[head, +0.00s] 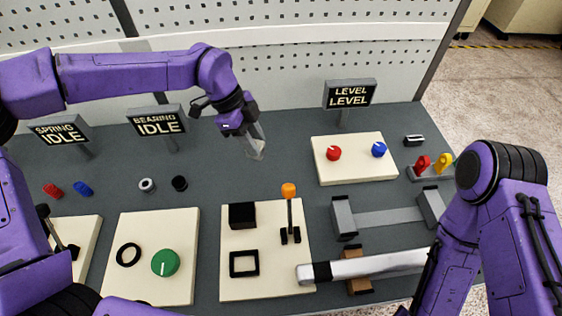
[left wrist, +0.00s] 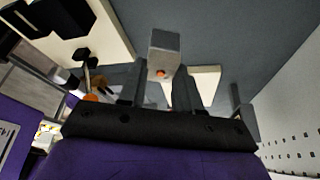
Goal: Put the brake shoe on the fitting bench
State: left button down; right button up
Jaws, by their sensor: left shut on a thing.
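My left gripper (head: 256,146) hangs over the back middle of the grey bench (head: 290,115), pointing down. In the left wrist view its two dark fingers (left wrist: 160,85) are shut on a light grey block (left wrist: 165,45) with a small orange spot, which I take for the brake shoe. In the head view the held piece is small and pale, and its shape is hard to make out. No label shows which part is the fitting bench. My right arm comes in at the right, but its gripper is out of view.
Cream panels carry a green knob (head: 165,263), an orange-tipped lever (head: 289,191), a black block (head: 242,215), and red (head: 333,153) and blue (head: 378,149) knobs. A pale shaft (head: 375,264) lies at the front right. Signs (head: 157,122) and a perforated wall stand behind.

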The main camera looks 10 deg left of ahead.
aim_at(254, 158)
pick_arm(q)
jog(key=f+b, duration=0.1)
jog(key=f, duration=0.1)
jog(key=s+f+b, duration=0.1)
jog(key=shift+s+f+b, duration=0.1)
jog(key=shift+f+b, duration=0.2)
jog(key=shift+f, duration=0.05)
jog(key=s+f+b, duration=0.2)
jog(key=f+b, duration=0.1)
jog(key=w+f, duration=0.1)
jog(key=w+f+b, duration=0.1)
jog(key=f, duration=0.1)
jog(key=shift+w, duration=0.1)
jog(key=shift+s+r, duration=0.1)
jog(key=shift+s, duration=0.35)
jog(key=c, duration=1)
grip_release()
jog(key=shift+w, duration=0.1)
jog(key=shift+o, duration=1.1)
jog(key=shift+w+f, duration=0.1)
jog(key=shift+f, duration=0.1)
jog(key=shift+r, duration=0.55)
jog(key=b+v, duration=0.1)
jog(key=v, duration=1)
jog(key=shift+a+r, duration=0.15)
jog(key=shift+r, duration=0.15)
pick_arm(e)
notch_tip(254, 158, down, 8)
jog(key=s, duration=0.2)
jog(key=shift+s, duration=0.15)
